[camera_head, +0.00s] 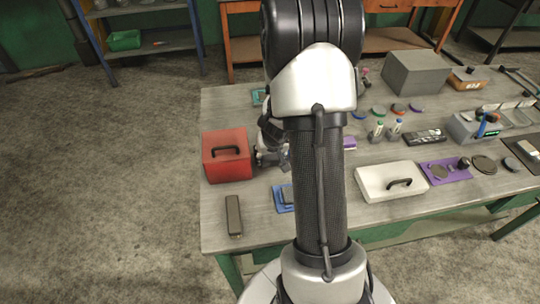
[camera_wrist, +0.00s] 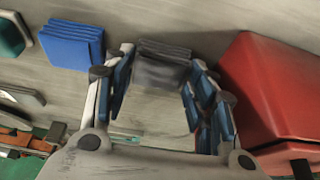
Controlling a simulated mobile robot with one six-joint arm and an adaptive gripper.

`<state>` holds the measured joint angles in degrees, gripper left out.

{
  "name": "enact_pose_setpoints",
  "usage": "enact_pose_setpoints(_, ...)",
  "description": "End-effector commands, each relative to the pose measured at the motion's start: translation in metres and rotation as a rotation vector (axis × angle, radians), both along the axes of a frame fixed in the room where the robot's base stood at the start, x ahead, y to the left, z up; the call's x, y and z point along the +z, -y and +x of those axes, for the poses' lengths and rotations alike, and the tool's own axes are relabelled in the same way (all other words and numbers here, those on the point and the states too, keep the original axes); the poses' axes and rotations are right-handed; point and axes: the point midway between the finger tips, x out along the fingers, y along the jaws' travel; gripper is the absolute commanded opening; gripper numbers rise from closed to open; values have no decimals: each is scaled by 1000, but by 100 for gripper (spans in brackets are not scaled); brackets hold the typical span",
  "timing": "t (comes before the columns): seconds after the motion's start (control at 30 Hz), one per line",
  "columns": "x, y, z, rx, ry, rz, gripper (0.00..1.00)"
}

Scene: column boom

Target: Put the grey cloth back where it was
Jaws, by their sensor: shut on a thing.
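The grey cloth (camera_wrist: 160,68), a folded dark grey stack, sits between the fingertips of my gripper (camera_wrist: 158,82) in the wrist view. The gripper is shut on it; whether the cloth touches the bench below cannot be told. In the head view my gripper (camera_head: 270,155) is just right of the red box, partly behind my own arm, and the cloth is not clearly visible there. A blue folded stack (camera_wrist: 72,46) lies apart from the gripper, to its left in the wrist view; it also shows near the bench front in the head view (camera_head: 280,207).
The red box (camera_head: 227,165) with a black handle stands close beside the gripper, also in the wrist view (camera_wrist: 275,90). A dark block (camera_head: 234,215) lies near the front edge of the grey bench (camera_head: 262,238). A white lidded box (camera_head: 385,184) stands to the right.

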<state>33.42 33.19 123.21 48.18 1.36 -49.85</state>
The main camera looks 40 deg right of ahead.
Motion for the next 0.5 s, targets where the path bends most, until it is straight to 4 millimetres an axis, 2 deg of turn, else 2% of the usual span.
enact_pose_setpoints(0.07, -4, 0, 0, 0, 0, 0, 29)
enact_pose_setpoints(0.1, -3, 0, 0, 0, 0, 0, 54)
enact_pose_setpoints(0.37, -3, 0, 0, 0, 0, 0, 71)
enact_pose_setpoints(0.5, -3, 0, 0, 0, 0, 0, 71)
